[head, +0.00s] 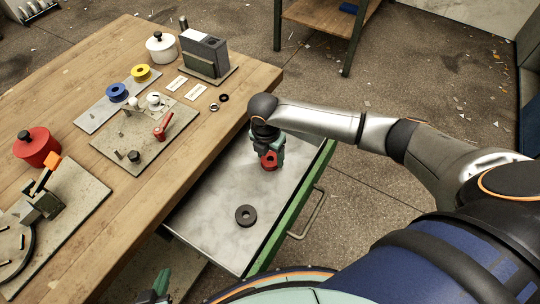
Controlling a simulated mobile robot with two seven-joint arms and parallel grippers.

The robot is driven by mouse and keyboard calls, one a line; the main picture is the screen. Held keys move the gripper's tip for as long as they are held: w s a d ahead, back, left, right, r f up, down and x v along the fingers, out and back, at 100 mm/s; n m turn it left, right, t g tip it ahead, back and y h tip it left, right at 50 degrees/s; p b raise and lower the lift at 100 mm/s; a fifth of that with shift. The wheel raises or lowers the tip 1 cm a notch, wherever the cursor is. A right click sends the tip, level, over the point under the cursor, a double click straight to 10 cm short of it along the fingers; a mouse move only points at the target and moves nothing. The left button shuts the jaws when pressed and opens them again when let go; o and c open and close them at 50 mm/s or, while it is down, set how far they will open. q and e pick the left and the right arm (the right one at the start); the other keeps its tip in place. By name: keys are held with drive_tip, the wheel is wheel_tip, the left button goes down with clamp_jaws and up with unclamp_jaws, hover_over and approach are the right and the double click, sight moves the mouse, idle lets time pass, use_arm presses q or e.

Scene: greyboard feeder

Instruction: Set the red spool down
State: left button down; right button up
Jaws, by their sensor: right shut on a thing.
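The red spool (268,161) is between the fingers of my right gripper (268,152), low over the right-hand far part of the grey metal drawer (215,190). I cannot tell whether the spool touches the drawer floor. My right gripper is shut on it and points down, and its fingers hide part of the spool. A tip of my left gripper (158,287) shows at the bottom edge, away from the spool; most of it is out of view, and its opening cannot be seen.
A dark ring (246,215) lies in the drawer, nearer than the spool. The drawer has a green front (272,246) with a handle. The wooden bench (120,215) holds blue and yellow spools, a red pot, a white pot and fixtures. Bare drawer floor lies around the ring.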

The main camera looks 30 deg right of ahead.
sight(267, 162)
drive_tip(key=o, duration=0.9)
drive_tip(key=shift+f, duration=0.1)
use_arm(q)
drive_tip(key=shift+a, duration=0.15)
use_arm(e)
drive_tip(key=o, duration=0.4)
use_arm(q)
drive_tip(key=shift+s+a+r+p, duration=0.5)
drive_tip(key=shift+a+p, duration=0.05)
drive_tip(key=shift+p, duration=0.6)
use_arm(e)
drive_tip(key=shift+s+a+r, duration=0.1)
drive_tip(key=shift+a+r, duration=0.15)
drive_tip(key=shift+r, duration=1.8)
drive_tip(key=shift+s+a+r, duration=0.15)
drive_tip(key=shift+a+r, duration=0.05)
drive_tip(key=shift+r, duration=1.9)
drive_tip(key=shift+s+a+r, duration=0.1)
drive_tip(key=shift+a+r, duration=0.15)
drive_tip(key=shift+r, duration=1.8)
